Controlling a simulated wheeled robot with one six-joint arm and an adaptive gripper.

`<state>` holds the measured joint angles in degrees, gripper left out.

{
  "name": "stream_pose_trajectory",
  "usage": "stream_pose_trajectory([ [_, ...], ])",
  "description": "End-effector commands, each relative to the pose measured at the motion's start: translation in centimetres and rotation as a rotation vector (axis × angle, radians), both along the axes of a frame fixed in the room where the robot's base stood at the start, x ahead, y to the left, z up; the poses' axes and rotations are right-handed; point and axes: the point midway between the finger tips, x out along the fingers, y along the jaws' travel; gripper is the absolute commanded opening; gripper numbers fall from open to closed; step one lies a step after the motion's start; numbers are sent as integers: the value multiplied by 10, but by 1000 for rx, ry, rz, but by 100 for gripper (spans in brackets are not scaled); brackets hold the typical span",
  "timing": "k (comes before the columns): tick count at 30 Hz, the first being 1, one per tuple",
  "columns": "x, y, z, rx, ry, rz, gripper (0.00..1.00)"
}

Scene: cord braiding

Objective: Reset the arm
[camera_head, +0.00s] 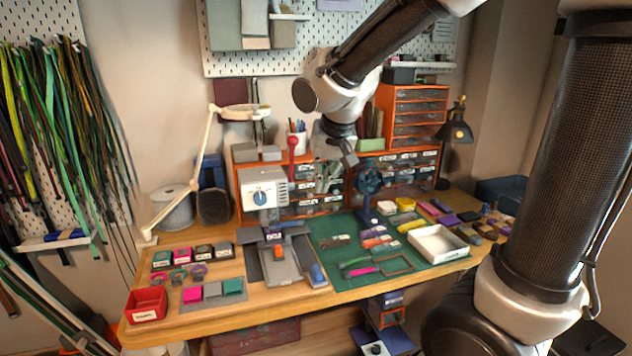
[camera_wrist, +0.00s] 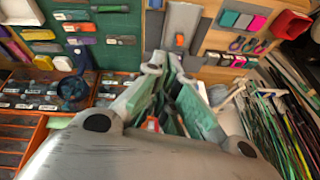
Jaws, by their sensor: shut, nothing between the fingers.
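My gripper (camera_head: 328,176) hangs from my raised arm above the back of the workbench (camera_head: 190,318), in front of the drawer units. It is shut and empty. In the wrist view its fingers (camera_wrist: 166,66) come together, with greenish pads on them. Nothing is held between them. The gripper is apart from the bench top and covers part of the drawers behind it.
A grey press machine (camera_head: 265,192), a green cutting mat (camera_head: 345,282), a white tray (camera_head: 437,244) and a blue fan (camera_head: 368,182) stand on the bench. A red bin (camera_head: 147,304) sits at front left. Cords (camera_head: 60,130) hang on the left wall.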

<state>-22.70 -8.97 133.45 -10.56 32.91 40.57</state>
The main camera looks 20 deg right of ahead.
Motion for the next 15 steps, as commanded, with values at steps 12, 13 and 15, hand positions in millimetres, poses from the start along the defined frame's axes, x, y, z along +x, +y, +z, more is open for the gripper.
stream_pose_trajectory([
  [12, -7, 0, 4, 1, -1, 0, 0],
  [13, -7, 0, 4, 1, -1, 0, 0],
  [15, -7, 0, 4, 1, -2, 0, 0],
])
